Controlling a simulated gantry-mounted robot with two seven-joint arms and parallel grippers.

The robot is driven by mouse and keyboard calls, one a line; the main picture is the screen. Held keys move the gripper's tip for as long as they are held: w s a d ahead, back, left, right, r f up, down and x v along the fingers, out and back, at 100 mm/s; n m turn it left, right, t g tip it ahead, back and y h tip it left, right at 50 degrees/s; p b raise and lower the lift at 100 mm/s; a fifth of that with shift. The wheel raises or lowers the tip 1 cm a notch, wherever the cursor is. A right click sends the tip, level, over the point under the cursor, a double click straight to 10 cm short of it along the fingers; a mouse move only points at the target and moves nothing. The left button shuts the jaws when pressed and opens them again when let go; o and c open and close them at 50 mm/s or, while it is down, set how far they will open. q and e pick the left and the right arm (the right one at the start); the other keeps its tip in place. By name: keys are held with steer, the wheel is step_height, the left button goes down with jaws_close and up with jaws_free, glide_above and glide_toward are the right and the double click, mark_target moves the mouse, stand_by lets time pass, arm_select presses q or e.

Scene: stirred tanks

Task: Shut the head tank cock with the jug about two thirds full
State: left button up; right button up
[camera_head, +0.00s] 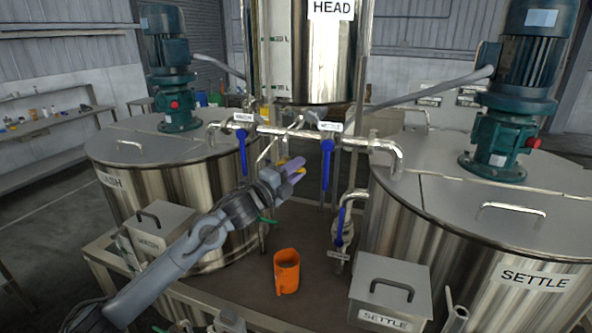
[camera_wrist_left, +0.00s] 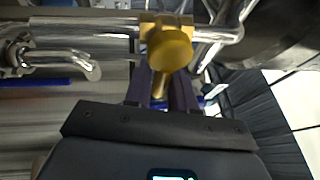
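The orange jug (camera_head: 287,274) stands upright on the brown bench top under the pipework; its fill level cannot be made out. The head tank (camera_head: 312,55) is the steel vessel marked HEAD at the top. In the left wrist view a brass cock (camera_wrist_left: 170,48) with a round yellow face sits on the pipework, its narrow lever pointing down between my purple fingers. My left gripper (camera_head: 294,171) reaches the pipes from the lower left, above the jug. Its fingers (camera_wrist_left: 161,88) flank the lever closely; whether they press on it cannot be told. My right gripper is not in view.
The wash tank (camera_head: 180,195) is at left and the settle tank (camera_head: 460,245) at right. Blue-handled valves (camera_head: 327,165) hang around my gripper. Lidded boxes stand on the bench at left (camera_head: 160,225) and at right, the latter marked SETTLE (camera_head: 390,285).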

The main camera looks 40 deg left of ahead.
arm_select(q)
jaws_close()
steer(key=m, duration=0.2)
steer(key=f+m+g, duration=0.1)
steer(key=shift+a+m+g+h, duration=0.2)
steer(key=shift+m+g+h, duration=0.1)
steer(key=shift+m, duration=0.1)
steer(key=shift+s+f+m+g, duration=0.1)
steer(key=shift+f+m+g, duration=0.35)
steer(key=shift+m, duration=0.35)
steer(key=shift+o, duration=1.9)
jaws_free()
